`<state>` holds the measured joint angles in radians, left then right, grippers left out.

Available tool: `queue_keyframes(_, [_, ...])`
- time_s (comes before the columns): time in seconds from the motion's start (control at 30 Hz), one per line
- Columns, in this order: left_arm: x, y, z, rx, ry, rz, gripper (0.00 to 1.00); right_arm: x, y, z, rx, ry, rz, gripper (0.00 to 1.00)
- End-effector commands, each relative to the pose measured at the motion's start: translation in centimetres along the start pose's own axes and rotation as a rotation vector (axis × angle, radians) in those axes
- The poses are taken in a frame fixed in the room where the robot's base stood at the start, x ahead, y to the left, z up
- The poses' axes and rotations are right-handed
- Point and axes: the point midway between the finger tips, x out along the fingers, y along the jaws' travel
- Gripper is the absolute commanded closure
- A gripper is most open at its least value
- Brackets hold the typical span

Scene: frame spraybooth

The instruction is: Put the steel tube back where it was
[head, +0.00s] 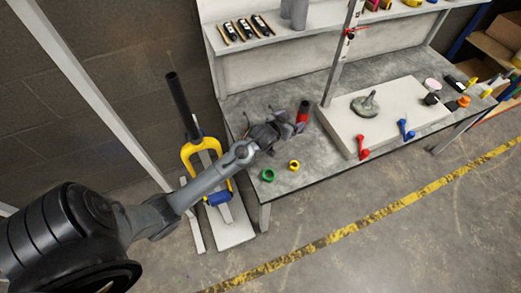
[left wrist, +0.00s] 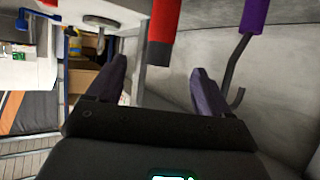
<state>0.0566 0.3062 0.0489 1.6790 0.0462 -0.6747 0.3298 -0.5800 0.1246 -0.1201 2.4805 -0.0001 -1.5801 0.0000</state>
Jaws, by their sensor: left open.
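My left gripper (head: 284,124) is over the left end of the grey workbench (head: 262,100). In the left wrist view its two fingers (left wrist: 158,86) are spread apart with nothing between their tips. A short dark and red cylinder (head: 303,112) is just beyond the fingers; I cannot tell whether it is the steel tube. In the left wrist view a red cylinder (left wrist: 163,32) is ahead of the gap between the fingers. A purple handle with a grey hook (left wrist: 255,15) is right of it. My right gripper is not in view.
A green ring (head: 267,175) and a yellow ring (head: 294,165) lie near the bench's front edge. A yellow fork with a dark upright tube (head: 178,100) stands left of the bench. A pale slab (head: 390,112) with red and blue tools lies to the right.

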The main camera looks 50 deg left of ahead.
Motion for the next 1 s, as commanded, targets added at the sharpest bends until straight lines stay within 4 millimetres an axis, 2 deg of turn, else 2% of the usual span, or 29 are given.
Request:
queue_keyframes(0.07, [-1.1, 0.9, 1.5, 0.017, -0.037, 0.011, 0.2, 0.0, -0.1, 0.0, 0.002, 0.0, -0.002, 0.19])
queue_keyframes(0.17, [-3.7, 2.8, 4.6, 0.06, -0.127, 0.033, 0.2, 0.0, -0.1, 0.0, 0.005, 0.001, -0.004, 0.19])
queue_keyframes(0.27, [-8.7, 5.5, 9.1, 0.129, -0.271, 0.072, 0.2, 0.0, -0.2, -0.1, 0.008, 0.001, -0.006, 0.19])
queue_keyframes(0.3, [-11.1, 6.5, 10.9, 0.158, -0.334, 0.092, 0.2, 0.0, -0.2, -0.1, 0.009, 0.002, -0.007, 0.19])
queue_keyframes(0.37, [-14.8, 7.7, 13.1, 0.199, -0.424, 0.12, 0.2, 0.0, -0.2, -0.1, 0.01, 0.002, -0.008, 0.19])
queue_keyframes(0.4, [-17.3, 8.3, 14.4, 0.226, -0.48, 0.141, 0.2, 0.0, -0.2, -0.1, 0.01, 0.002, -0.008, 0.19])
queue_keyframes(0.5, [-23.1, 9.4, 16.6, 0.282, -0.606, 0.188, 0.2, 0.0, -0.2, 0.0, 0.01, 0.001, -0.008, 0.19])
queue_keyframes(0.6, [-27.6, 9.9, 17.8, 0.322, -0.699, 0.226, 0.2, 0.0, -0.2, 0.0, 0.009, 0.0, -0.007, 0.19])
queue_keyframes(0.7, [-30.5, 10.1, 18.4, 0.347, -0.757, 0.252, 0.2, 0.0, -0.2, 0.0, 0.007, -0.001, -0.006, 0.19])
queue_keyframes(0.77, [-31.4, 10.1, 18.5, 0.355, -0.776, 0.26, 0.2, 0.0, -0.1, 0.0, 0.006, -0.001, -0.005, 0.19])
queue_keyframes(1.0, [-31.9, 10.1, 18.6, 0.36, -0.787, 0.264, 0.2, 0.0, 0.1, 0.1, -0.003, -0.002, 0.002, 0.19])
